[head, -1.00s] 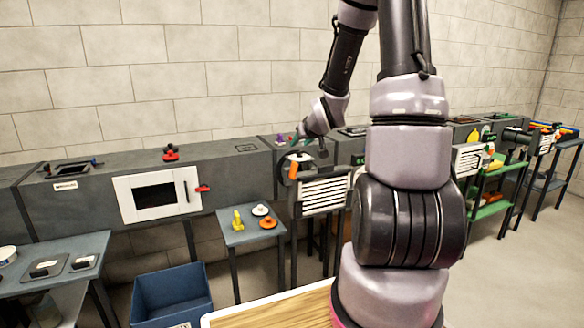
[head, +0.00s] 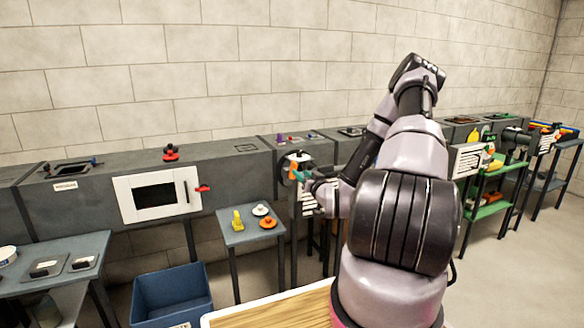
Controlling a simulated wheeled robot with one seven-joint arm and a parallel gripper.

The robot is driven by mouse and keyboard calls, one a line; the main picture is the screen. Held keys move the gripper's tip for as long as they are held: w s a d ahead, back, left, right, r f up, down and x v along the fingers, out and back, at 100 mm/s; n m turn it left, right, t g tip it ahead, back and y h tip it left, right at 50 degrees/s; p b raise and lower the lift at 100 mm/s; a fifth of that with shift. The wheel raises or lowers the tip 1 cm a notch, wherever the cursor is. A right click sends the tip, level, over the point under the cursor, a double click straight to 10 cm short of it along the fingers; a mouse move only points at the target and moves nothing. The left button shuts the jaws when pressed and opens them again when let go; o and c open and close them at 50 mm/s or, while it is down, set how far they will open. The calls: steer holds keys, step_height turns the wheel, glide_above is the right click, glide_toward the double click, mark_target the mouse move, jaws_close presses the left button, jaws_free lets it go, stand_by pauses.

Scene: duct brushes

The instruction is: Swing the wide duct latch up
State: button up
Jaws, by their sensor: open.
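A wide white-framed door (head: 124,202) with a dark window is set in the front of the grey duct (head: 100,178) at left. A black upright handle (head: 187,191) and a red latch lever (head: 203,188) are at its right edge. The red lever sticks out roughly level to the right. I cannot tell for certain that this is the wide duct latch. My gripper (head: 302,176) is open, well to the right of the red lever, in front of a round port with an orange part (head: 294,171). Whether it touches anything there is too small to tell.
A small table (head: 238,234) with yellow and orange pieces stands below the duct between door and gripper. A blue bin (head: 171,294) is on the floor. A wooden tabletop (head: 270,312) is near me. A green shelf (head: 490,209) is at right. My arm hides part of the duct.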

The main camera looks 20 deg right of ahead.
mark_target(292, 166)
steer(key=w, duration=0.9)
steer(key=shift+w+a, duration=0.15)
steer(key=shift+a, duration=0.05)
steer(key=shift+c, duration=0.3)
